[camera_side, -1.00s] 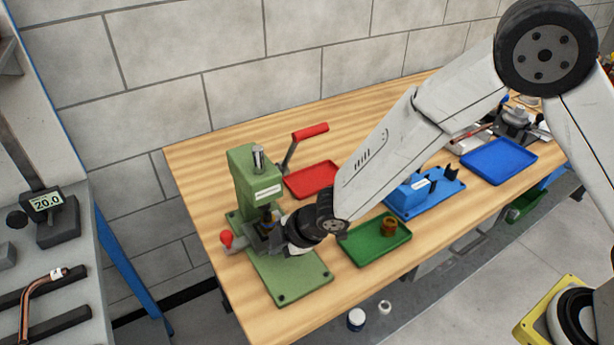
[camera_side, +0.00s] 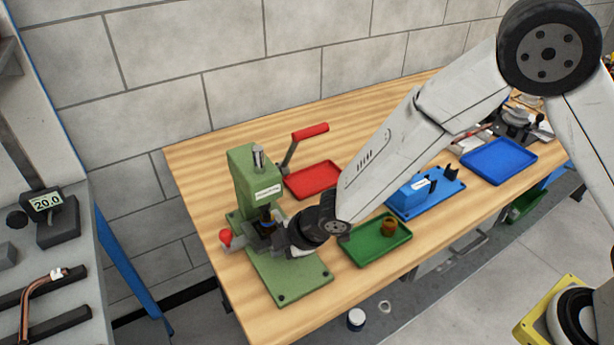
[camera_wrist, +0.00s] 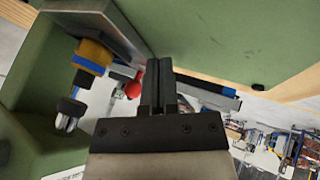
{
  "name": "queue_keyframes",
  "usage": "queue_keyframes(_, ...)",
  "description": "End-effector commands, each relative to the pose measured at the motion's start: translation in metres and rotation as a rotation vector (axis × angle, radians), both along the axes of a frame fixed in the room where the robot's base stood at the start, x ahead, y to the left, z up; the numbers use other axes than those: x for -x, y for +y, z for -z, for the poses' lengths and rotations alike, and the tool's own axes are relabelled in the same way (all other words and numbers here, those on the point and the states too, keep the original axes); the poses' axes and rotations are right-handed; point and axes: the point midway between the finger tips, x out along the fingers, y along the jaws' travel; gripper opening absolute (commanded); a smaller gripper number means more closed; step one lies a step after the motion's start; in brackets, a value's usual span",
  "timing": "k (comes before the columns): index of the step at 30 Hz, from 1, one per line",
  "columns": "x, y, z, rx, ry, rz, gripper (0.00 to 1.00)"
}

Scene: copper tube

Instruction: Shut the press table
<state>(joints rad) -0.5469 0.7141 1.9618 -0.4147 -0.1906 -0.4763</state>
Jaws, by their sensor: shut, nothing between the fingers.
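The green press (camera_side: 250,180) stands at the left of the wooden bench on its green base plate (camera_side: 300,279). Its grey table part (camera_side: 262,236) shows at the front of the column, partly hidden by my wrist; how far it is shut cannot be told. A red knob (camera_side: 226,237) sticks out at the left of the press. In the wrist view the red knob (camera_wrist: 134,88) lies just past my fingertips, beside the grey metal part (camera_wrist: 100,22). My gripper (camera_wrist: 160,64) is shut and empty, low beside the press; whether it touches anything is unclear.
A yellow and blue tool part (camera_wrist: 92,58) hangs in the press. A green tray (camera_side: 372,246) with a copper-coloured ring (camera_side: 389,228) lies right of the press. A red tray (camera_side: 313,180) and red-handled lever (camera_side: 310,131) are behind. A blue fixture (camera_side: 425,192) stands further right.

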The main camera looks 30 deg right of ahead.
Motion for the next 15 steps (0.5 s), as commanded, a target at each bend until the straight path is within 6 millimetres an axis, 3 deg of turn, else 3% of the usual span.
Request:
queue_keyframes(10,0.031,0.001,-0.001,0.001,-0.001,-0.005,0.00)
queue_keyframes(15,0.039,-0.006,-0.018,0.000,-0.004,-0.006,0.00)
